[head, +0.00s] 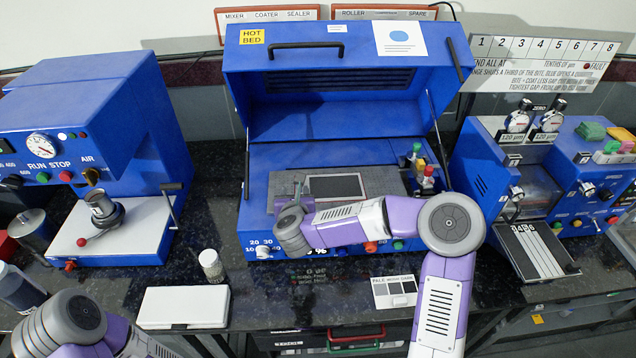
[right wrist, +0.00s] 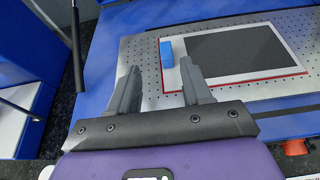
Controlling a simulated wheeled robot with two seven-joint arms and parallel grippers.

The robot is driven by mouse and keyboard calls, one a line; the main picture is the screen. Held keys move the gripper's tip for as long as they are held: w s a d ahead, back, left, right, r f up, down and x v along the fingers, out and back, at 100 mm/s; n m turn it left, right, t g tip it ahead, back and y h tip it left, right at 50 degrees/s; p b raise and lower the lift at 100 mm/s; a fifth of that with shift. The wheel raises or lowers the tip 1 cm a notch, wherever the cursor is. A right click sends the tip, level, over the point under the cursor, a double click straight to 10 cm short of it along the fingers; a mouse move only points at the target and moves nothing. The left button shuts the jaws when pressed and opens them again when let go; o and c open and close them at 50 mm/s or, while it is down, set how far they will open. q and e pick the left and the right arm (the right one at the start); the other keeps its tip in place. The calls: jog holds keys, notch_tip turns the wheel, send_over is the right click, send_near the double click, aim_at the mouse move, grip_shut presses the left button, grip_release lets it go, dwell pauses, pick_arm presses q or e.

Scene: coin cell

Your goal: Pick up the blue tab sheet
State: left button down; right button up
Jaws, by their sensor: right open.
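The blue tab sheet (right wrist: 235,55) is a dark grey rectangle with a pale margin and a red edge; its small blue tab (right wrist: 166,54) is at its far left corner. The sheet (head: 335,187) lies flat on the perforated grey plate of the open hot bed. My right gripper (right wrist: 160,78) is open and empty above the plate. The blue tab shows just beyond its fingertips, nearer the right finger, which overlaps part of the sheet. Whether the fingers touch the plate is unclear. My left arm shows at the lower left of the head view, but its gripper is out of frame.
The hot bed (head: 330,100) has its blue lid raised behind the plate. Small coloured knobs (head: 428,172) stand at its right. A blue press (head: 90,130) stands left. A white box (head: 184,307) and a small jar (head: 211,265) sit on the dark bench in front.

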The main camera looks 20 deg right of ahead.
jog(key=x, duration=0.7)
jog(key=shift+d, duration=0.45)
grip_shut()
